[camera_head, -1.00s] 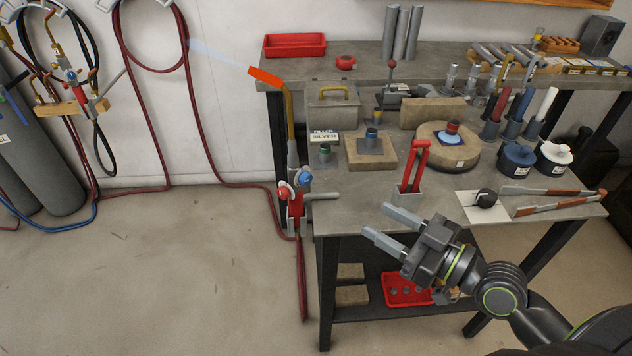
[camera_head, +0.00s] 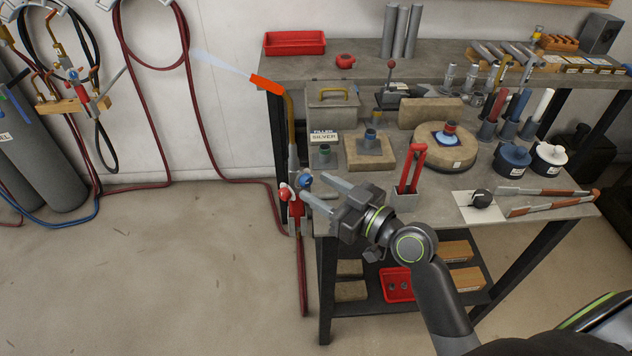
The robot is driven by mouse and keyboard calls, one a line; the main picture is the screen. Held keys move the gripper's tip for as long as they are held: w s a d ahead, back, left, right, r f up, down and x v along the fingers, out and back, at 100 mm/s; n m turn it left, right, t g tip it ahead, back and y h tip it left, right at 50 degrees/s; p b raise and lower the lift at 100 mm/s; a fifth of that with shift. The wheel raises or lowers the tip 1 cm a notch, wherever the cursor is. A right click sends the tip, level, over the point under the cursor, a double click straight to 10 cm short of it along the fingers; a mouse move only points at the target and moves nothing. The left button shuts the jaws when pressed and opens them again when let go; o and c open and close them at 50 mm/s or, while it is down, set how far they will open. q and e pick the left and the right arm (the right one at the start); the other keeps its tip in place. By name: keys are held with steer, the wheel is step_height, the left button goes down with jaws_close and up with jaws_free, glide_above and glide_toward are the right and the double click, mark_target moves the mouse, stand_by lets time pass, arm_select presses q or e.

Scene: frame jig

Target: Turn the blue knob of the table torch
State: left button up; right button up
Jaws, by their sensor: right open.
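The table torch (camera_head: 291,134) stands upright at the workbench's left edge, with a brass neck, an orange-red tip and a pale flame pointing up and left. Its blue knob (camera_head: 305,181) is on the right of the valve body, and a red knob (camera_head: 284,193) is on the left. My right gripper (camera_head: 314,190) is open and empty. Its two fingers point left at the torch valve, with the fingertips close to the blue knob. I cannot tell whether they touch it. My left gripper is not in view.
A red-handled tool (camera_head: 411,168) stands in a grey holder just right of my gripper. Red hose hangs beside the bench (camera_head: 450,209).

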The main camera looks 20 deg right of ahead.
steer(key=shift+x, duration=0.9)
steer(key=shift+c, duration=0.3)
steer(key=c, duration=0.9)
steer(key=shift+c, duration=0.2)
steer(key=shift+m, duration=0.3)
steer(key=m+p, duration=0.1)
steer(key=m, duration=0.4)
steer(key=shift+t, duration=0.3)
steer(key=m+p, duration=0.2)
steer(key=m, duration=0.5)
steer(key=shift+s, duration=0.1)
